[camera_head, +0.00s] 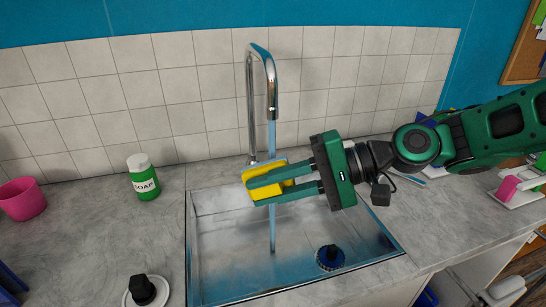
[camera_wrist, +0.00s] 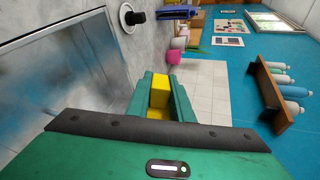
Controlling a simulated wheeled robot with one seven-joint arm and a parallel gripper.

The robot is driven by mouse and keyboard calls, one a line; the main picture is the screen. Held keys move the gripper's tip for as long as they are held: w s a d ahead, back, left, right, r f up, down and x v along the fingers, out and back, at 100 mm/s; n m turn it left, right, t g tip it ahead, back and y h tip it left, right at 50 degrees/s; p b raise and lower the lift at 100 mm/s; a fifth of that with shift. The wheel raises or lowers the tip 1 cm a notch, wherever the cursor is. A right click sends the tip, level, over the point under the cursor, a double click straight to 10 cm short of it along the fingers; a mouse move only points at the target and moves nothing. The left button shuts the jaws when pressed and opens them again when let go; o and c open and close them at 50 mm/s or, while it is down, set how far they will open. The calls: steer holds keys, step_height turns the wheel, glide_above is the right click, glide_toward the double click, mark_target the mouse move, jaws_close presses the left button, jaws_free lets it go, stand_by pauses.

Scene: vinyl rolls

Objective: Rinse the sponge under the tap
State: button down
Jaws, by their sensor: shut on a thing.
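My gripper (camera_head: 266,190) is shut on a yellow sponge (camera_head: 270,194), held above the sink and below the tap. The sponge also shows between the fingers in the wrist view (camera_wrist: 159,93). A pale blue layer shows along the sponge's top edge. The chrome tap (camera_head: 269,75) arches over the sink from behind. A blue stream of water (camera_head: 272,232) falls from the spout, meets the sponge area and shows again below it, down to the sink floor. The metal sink (camera_head: 225,250) is set into the grey counter.
A green soap bottle (camera_head: 144,182) and a pink cup (camera_head: 22,199) stand on the counter left of the sink. A black knob (camera_head: 142,289) is at the front left. A dark blue drain piece (camera_head: 329,257) lies in the sink. A tiled wall (camera_head: 120,90) rises behind.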

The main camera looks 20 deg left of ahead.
steer(key=s+d+r, duration=0.1)
steer(key=s+r, duration=0.5)
stand_by(0.8)
steer(key=shift+d, duration=0.15)
